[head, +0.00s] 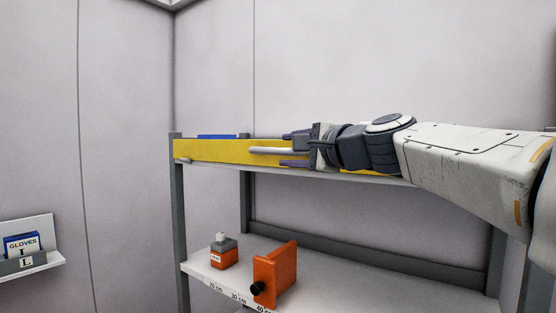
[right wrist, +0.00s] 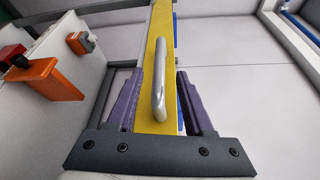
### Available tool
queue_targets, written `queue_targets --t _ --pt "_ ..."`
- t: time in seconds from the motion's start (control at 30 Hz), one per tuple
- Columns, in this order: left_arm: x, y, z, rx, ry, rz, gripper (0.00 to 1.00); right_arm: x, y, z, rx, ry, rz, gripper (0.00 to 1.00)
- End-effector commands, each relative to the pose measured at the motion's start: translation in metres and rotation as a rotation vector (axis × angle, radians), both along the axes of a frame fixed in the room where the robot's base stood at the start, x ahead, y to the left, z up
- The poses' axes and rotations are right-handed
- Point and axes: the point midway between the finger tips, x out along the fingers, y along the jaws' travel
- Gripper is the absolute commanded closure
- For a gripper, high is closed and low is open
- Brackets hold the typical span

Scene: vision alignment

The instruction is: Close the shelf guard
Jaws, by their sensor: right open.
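The shelf guard is a yellow bar (head: 215,151) along the front of the upper shelf in the head view. It also shows in the right wrist view (right wrist: 155,58). Its pale rounded handle (head: 265,150) sticks out from the yellow face, and it is large in the right wrist view (right wrist: 162,85). My right gripper (head: 291,149) is open, with one purple finger above the handle and one below. In the right wrist view the handle lies between the fingers (right wrist: 160,75), with gaps on both sides. My right gripper hides the guard's middle. My left gripper is out of view.
The lower shelf (head: 335,290) holds an orange block with a black knob (head: 275,273) and a small grey-and-orange container (head: 224,252). Something blue (head: 217,136) shows behind the guard. A wall tray with a gloves box (head: 22,244) is at far left.

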Motion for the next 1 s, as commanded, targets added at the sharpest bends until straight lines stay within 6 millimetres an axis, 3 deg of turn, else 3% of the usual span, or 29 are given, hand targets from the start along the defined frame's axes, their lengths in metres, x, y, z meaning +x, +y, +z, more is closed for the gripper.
queue_targets --t 0.23,0.77,0.87,0.97,1.0 --pt "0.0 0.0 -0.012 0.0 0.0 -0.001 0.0 -0.024 -0.016 0.001 0.0 0.0 -0.001 0.48" --pt "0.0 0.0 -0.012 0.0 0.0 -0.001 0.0 -0.027 -0.014 -0.002 -0.011 0.006 0.007 0.48" --pt "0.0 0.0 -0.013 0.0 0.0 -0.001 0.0 -0.032 -0.001 -0.026 -0.076 0.031 0.042 0.48" --pt "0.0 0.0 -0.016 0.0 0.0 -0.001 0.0 -0.046 0.022 -0.076 -0.216 0.074 0.121 0.48" --pt "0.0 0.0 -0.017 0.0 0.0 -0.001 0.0 -0.055 0.033 -0.102 -0.288 0.095 0.167 0.48"
